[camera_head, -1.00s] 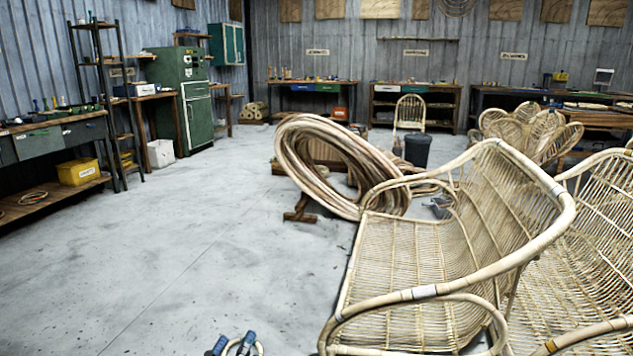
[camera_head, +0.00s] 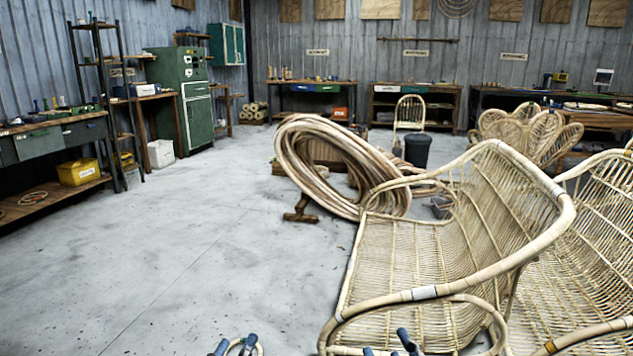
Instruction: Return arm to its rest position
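My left gripper (camera_head: 235,345) shows at the bottom edge, left of centre. Its two blue-grey fingertips stand apart, and a thin pale curved piece (camera_head: 260,350) shows at them; I cannot tell what it belongs to. My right gripper (camera_head: 390,346) shows at the bottom edge in front of the near rattan bench seat (camera_head: 400,265). Its blue-grey fingertips are apart with nothing seen between them. The rest of both grippers and both arms is below the picture.
The near rattan bench and a second rattan seat (camera_head: 590,240) fill the right side. A large coil of rattan (camera_head: 320,165) stands in the middle behind. A workbench (camera_head: 60,130) lines the left wall. The grey floor (camera_head: 190,250) at left and centre is clear.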

